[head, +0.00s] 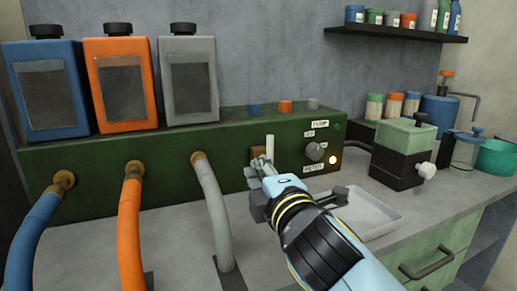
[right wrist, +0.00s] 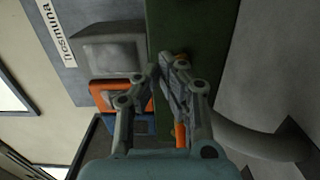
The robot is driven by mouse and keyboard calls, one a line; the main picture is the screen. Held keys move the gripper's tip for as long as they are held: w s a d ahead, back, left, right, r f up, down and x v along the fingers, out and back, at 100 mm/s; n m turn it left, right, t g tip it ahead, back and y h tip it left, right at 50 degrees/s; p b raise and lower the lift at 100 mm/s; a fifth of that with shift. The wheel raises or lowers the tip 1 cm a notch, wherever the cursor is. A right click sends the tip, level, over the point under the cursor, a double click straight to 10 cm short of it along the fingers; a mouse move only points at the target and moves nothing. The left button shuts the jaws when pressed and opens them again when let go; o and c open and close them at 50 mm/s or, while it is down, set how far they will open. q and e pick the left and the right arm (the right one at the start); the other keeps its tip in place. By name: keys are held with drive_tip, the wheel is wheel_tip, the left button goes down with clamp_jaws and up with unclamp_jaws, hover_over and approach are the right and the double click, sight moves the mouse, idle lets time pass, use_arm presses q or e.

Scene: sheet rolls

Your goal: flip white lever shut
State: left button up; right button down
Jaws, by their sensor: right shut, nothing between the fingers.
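The white lever (head: 270,147) stands upright on the front of the green machine box (head: 228,165), beside a brown mount (head: 256,155). My right gripper (head: 262,168) is shut and empty, with its fingertips just below the lever, close to the box front. I cannot tell whether they touch the lever. In the right wrist view the fingertips (right wrist: 163,72) are close together in front of the green box (right wrist: 190,30); I cannot make out the lever there. My left gripper is not in view.
Blue (head: 45,90), orange (head: 122,85) and grey (head: 189,80) tanks stand on the box, with hoses below. A knob (head: 315,151) and a lit lamp (head: 333,160) are right of the lever. A shallow tray (head: 372,213) and a green-topped device (head: 405,137) are on the counter.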

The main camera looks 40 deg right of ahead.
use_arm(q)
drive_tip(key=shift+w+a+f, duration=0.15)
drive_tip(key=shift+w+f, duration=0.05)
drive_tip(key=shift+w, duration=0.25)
use_arm(e)
drive_tip(key=w+d, duration=0.7)
drive_tip(key=w, duration=0.2)
drive_tip(key=shift+w, duration=0.25)
